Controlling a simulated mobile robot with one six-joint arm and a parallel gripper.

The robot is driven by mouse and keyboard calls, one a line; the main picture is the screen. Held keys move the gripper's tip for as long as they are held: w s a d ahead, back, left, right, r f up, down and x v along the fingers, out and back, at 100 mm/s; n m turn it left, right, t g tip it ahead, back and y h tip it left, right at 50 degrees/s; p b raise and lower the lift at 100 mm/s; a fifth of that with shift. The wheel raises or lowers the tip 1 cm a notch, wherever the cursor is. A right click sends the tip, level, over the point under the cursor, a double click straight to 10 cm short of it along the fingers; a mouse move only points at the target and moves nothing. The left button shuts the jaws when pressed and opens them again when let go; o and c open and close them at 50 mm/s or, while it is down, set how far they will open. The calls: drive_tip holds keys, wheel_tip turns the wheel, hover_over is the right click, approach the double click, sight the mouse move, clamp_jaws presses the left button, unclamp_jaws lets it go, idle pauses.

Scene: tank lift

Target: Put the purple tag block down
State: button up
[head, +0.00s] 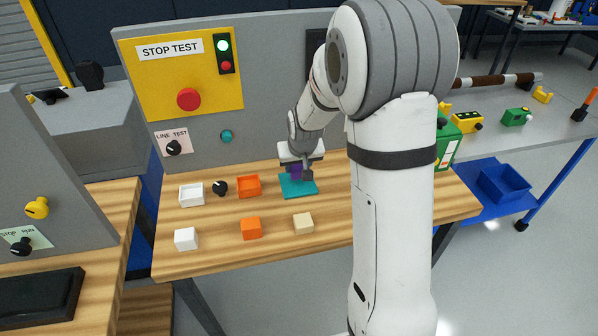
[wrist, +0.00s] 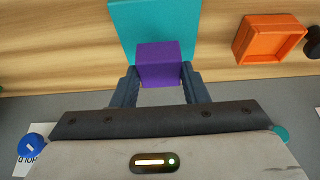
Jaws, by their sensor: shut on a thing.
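The purple tag block (wrist: 159,64) is between the two fingers of my gripper (wrist: 160,88) in the wrist view. My gripper is shut on it. In the head view the purple block (head: 297,171) shows partly below my gripper (head: 299,175), over the teal square pad (head: 308,188) on the wooden bench. The teal pad also shows beyond the block in the wrist view (wrist: 122,22). I cannot tell whether the block touches the pad.
On the bench (head: 340,240) stand a white tray (head: 191,194), a black knob (head: 220,188), an orange tray (head: 248,186), a white block (head: 186,239), an orange block (head: 251,228) and a beige block (head: 303,223). A grey panel with a red button (head: 188,99) rises behind.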

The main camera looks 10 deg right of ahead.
sight(299, 170)
drive_tip(key=shift+f, duration=1.4)
drive_tip(key=shift+f, duration=0.15)
drive_tip(key=o, duration=1)
